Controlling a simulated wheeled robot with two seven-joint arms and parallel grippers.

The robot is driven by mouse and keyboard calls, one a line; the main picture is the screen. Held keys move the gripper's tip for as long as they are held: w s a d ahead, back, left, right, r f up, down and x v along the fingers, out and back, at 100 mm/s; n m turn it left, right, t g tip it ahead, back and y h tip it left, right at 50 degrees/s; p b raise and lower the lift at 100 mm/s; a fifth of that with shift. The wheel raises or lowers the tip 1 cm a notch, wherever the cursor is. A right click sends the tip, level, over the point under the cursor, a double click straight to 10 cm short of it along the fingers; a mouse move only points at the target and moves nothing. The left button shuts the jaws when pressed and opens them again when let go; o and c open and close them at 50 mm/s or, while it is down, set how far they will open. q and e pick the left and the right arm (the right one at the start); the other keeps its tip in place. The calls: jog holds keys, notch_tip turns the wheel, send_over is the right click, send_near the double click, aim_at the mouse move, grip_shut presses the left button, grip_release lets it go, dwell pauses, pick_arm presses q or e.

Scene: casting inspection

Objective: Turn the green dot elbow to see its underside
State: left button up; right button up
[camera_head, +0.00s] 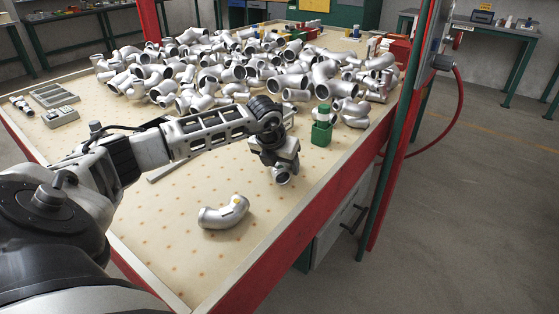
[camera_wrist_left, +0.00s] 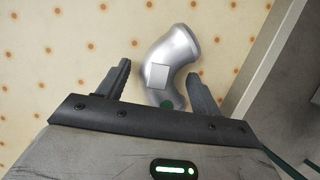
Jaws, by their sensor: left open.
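The green dot elbow (camera_wrist_left: 172,48), a silver curved pipe, lies on the dotted table below my left gripper (camera_wrist_left: 158,72). It has a pale square patch at its middle and a green dot at its near end, in the left wrist view. The fingers are open, one on each side of its near part, with gaps showing. In the head view my left gripper (camera_head: 277,155) hides most of this elbow (camera_head: 283,177). Its underside is hidden. My right gripper is not in view.
Another silver elbow (camera_head: 222,214) with a yellow dot lies nearer on the table (camera_head: 165,245). A large pile of silver fittings (camera_head: 235,68) fills the back.

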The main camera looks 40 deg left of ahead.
pick_arm(q)
jog(key=shift+f, duration=0.2)
jog(key=v, duration=1.6)
jog(key=shift+w+r, duration=0.2)
jog(key=shift+w, duration=0.15)
jog(key=shift+a, duration=0.1)
